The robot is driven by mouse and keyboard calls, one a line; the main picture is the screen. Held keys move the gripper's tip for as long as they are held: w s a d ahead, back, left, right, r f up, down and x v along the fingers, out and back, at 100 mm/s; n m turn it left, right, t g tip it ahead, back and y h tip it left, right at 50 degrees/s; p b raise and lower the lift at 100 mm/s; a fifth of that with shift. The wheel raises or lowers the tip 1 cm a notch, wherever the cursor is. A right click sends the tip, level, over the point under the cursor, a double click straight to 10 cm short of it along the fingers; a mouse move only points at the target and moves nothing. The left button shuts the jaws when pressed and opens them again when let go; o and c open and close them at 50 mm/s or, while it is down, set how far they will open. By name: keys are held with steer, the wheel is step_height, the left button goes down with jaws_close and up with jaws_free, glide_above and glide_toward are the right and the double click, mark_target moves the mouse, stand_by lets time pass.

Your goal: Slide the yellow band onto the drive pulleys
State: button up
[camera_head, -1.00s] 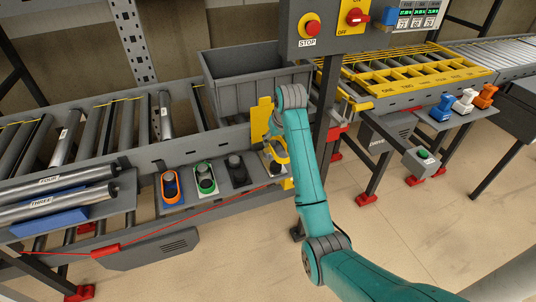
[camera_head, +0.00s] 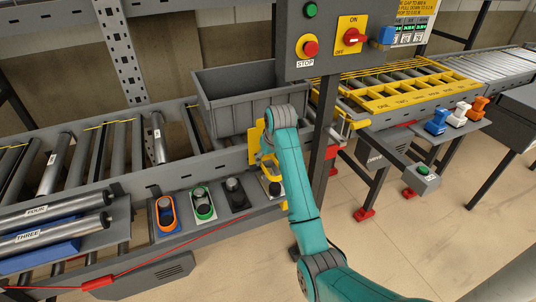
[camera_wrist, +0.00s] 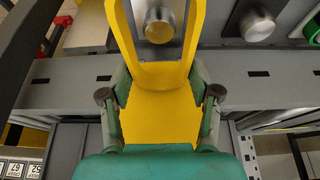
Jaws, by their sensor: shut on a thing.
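The yellow band (camera_wrist: 160,115) is a loop held in my gripper (camera_wrist: 160,105), whose fingers press on its two sides in the wrist view. In the head view the band (camera_head: 268,160) shows beside my arm's end, above a bare-looking grey post (camera_head: 272,187) on the band shelf. Through the loop, the wrist view shows that post's metal top (camera_wrist: 159,25). Whether the band still touches the post cannot be told. My gripper's fingers are mostly hidden in the head view. I cannot make out the drive pulleys for certain.
Posts with an orange-blue band (camera_head: 164,214), a green band (camera_head: 203,204) and a black band (camera_head: 236,194) stand left of it.

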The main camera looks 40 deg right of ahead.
steer(key=shift+f, duration=1.9)
steer(key=shift+f, duration=1.85)
stand_by(0.8)
steer(key=o, duration=1)
steer(key=shift+o, duration=0.2)
steer(key=shift+r, duration=0.1)
steer(key=v, duration=1.2)
steer(key=shift+s, duration=0.1)
